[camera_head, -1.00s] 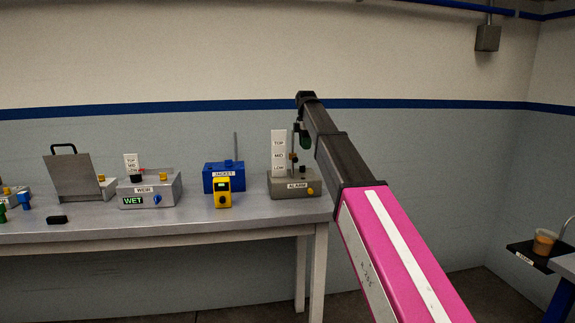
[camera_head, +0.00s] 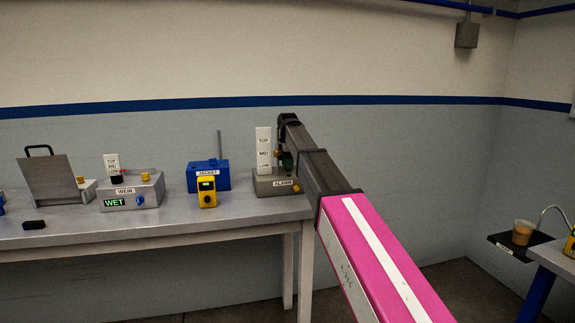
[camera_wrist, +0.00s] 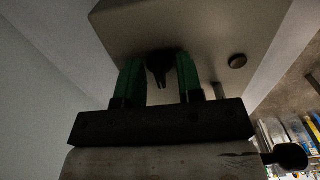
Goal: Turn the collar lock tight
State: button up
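The alarm unit is a grey box (camera_head: 264,187) at the right end of the bench, with a white TOP/MID/LOW scale plate (camera_head: 263,145) upright on it. My gripper (camera_head: 286,160) is low over its right side, with the arm hiding part of it. In the wrist view, my two green fingers (camera_wrist: 161,82) stand apart on either side of a small dark part (camera_wrist: 161,62) against the box. It may be the collar lock; its shape is too dark to tell, and so is whether the fingers touch it. A round brass knob (camera_wrist: 237,61) sits to the right.
A blue JACKET box (camera_head: 208,177) with a yellow meter (camera_head: 207,192) stands left of the alarm unit. Farther left are the WEIR box (camera_head: 131,193), reading WET, and a hinged grey plate (camera_head: 52,180). A cup (camera_head: 522,232) stands on a dark shelf at right.

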jog(key=c, duration=0.6)
jog(key=shift+m, duration=0.3)
jog(key=m, duration=1.3)
jog(key=shift+m, duration=2.1)
